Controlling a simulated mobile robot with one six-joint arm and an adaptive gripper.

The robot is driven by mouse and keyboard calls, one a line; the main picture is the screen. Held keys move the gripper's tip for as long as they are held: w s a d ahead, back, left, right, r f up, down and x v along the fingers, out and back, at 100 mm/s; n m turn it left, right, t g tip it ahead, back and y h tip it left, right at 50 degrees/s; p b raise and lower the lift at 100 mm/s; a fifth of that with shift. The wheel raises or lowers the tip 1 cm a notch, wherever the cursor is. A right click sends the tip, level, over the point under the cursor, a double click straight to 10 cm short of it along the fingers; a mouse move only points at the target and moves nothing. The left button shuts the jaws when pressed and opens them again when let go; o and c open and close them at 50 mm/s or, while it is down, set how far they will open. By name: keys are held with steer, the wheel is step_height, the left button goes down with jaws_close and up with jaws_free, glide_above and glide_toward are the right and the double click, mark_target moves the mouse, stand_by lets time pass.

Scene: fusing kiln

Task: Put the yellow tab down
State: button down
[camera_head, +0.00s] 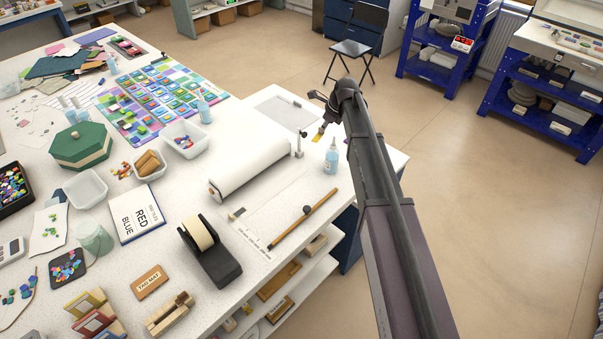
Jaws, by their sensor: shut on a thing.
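The yellow tab (317,138) is a small flat yellow piece near the right end of the white worktop. My gripper (322,128) is shut on it, with the tab showing just below the fingertips. The fingers are small in this view and partly hidden by my arm. I cannot tell whether the tab touches the worktop or hangs a little above it.
A glue bottle (331,157) and a small metal post (299,147) stand close by. A white roll (250,168) lies to the left. A grey mat (271,111) lies behind. The worktop's right edge is near; bare floor lies beyond.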

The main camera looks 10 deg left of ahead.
steer(key=w+d+f+m+t+b, duration=0.1)
steer(key=w+d+f+m+b, duration=0.1)
steer(key=w+d, duration=0.4)
steer(key=shift+w+d+f+m, duration=0.15)
steer(key=shift+w+f+m, duration=0.4)
steer(key=shift+w, duration=0.45)
steer(key=shift+s, duration=0.1)
steer(key=shift+h, duration=0.3)
steer(key=s+a, duration=0.3)
steer(key=s, duration=0.1)
steer(key=s+a, duration=0.7)
steer(key=s, duration=0.2)
steer(key=shift+a, duration=0.15)
steer(key=shift+s+a, duration=0.25)
steer(key=shift+s, duration=0.05)
steer(key=shift+s+a+f+b, duration=0.1)
steer(key=shift+s+f+b, duration=0.05)
steer(key=shift+f+b, duration=0.4)
steer(key=shift+s+a+f+b, duration=0.1)
steer(key=shift+f+b, duration=0.3)
steer(key=shift+b, duration=0.2)
steer(key=shift+f+b, duration=0.8)
steer(key=shift+f+b, duration=0.6)
